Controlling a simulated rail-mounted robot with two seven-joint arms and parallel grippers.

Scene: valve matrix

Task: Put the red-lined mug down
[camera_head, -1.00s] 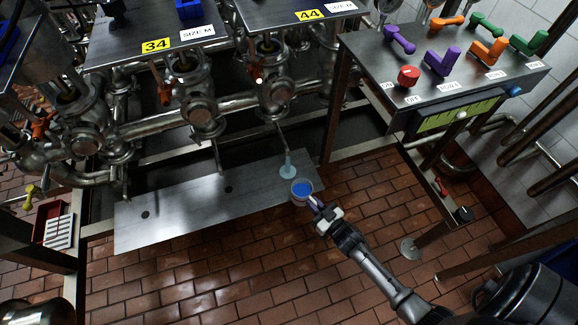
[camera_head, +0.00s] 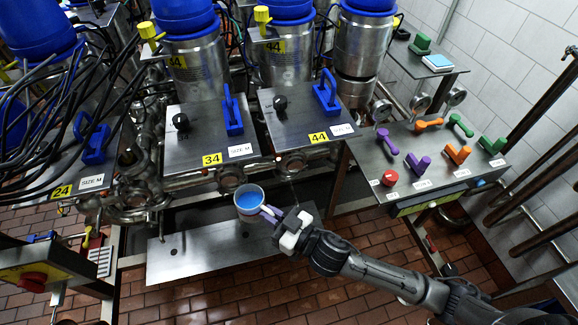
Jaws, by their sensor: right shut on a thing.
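A light-walled mug (camera_head: 238,212) filled with blue liquid shows in the head view, left of my right gripper (camera_head: 270,213). I cannot make out a red lining on the mug. My left gripper is not in view.
Above the mug, two steel panels carry the labels 34 (camera_head: 212,159) and 44 (camera_head: 318,138). A side table (camera_head: 440,150) at the right holds coloured handles and a red knob (camera_head: 390,178). Pipes run behind the plate, which has bare room. Brick floor lies in front.

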